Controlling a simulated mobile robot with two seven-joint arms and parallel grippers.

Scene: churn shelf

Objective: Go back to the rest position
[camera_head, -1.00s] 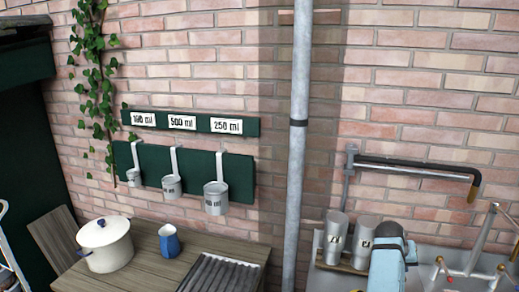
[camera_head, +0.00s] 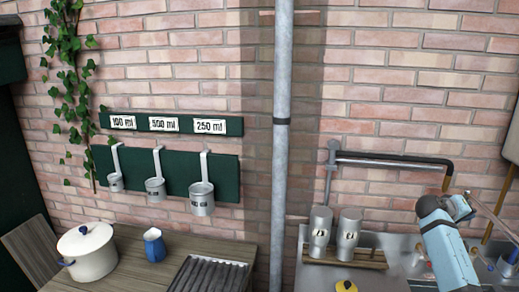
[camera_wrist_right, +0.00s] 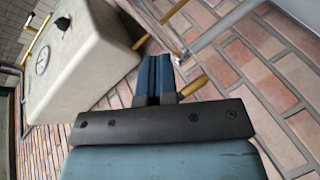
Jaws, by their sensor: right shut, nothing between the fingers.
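My right gripper (camera_head: 462,203) is at the right of the head view, at the end of my light blue arm, in front of the brick wall and above the grey counter. In the right wrist view its two dark blue fingers (camera_wrist_right: 155,78) lie together, with nothing between them. It looks clear of the things around it, though the distance to the copper pipe behind is hard to judge. My left gripper is in neither view.
Two metal cups (camera_head: 348,232) stand on a wooden rack (camera_head: 342,256). A yellow thing (camera_head: 346,286) shows at the bottom edge. A white pot (camera_head: 88,255) and a blue jug (camera_head: 154,245) stand on the table at left. A cream box (camera_wrist_right: 80,60) is in the wrist view.

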